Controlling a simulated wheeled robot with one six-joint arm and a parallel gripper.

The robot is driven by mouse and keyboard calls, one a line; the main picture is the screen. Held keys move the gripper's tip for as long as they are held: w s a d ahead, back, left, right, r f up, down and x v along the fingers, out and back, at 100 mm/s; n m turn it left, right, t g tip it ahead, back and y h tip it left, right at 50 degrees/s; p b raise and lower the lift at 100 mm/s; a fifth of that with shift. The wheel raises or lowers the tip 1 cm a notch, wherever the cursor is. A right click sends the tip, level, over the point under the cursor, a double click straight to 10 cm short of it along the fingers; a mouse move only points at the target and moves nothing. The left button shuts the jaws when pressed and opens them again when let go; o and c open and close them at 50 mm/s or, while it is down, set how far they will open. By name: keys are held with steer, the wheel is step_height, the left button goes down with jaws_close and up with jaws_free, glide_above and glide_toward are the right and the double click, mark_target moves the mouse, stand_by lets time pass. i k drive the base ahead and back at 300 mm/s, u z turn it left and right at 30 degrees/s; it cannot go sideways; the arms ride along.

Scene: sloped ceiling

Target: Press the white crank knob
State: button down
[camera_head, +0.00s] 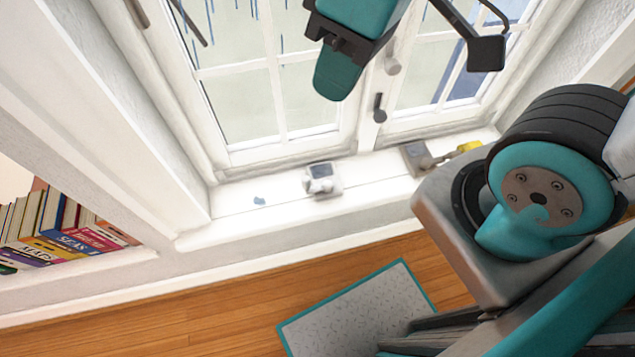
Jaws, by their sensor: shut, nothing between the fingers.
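A small white device with a dark panel stands on the windowsill left of the middle. A rounded white knob (321,185) sits on its front, and this looks like the white crank knob. My gripper (335,82) hangs at the top middle, teal with dark fittings. It is shut and empty. In the picture it shows above the white device, with a clear gap between them. The head view alone does not show how far apart they are in depth.
A grey box (413,157) with a knob and a yellow item (469,146) stand farther right on the sill. A small blue piece (259,201) lies left. Dark window handle (378,108) projects behind. Books (70,228) fill a shelf at left.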

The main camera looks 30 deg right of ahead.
mark_target(304, 180)
steer(key=z, duration=3.1)
steer(key=k, duration=0.4)
steer(key=u, duration=2.15)
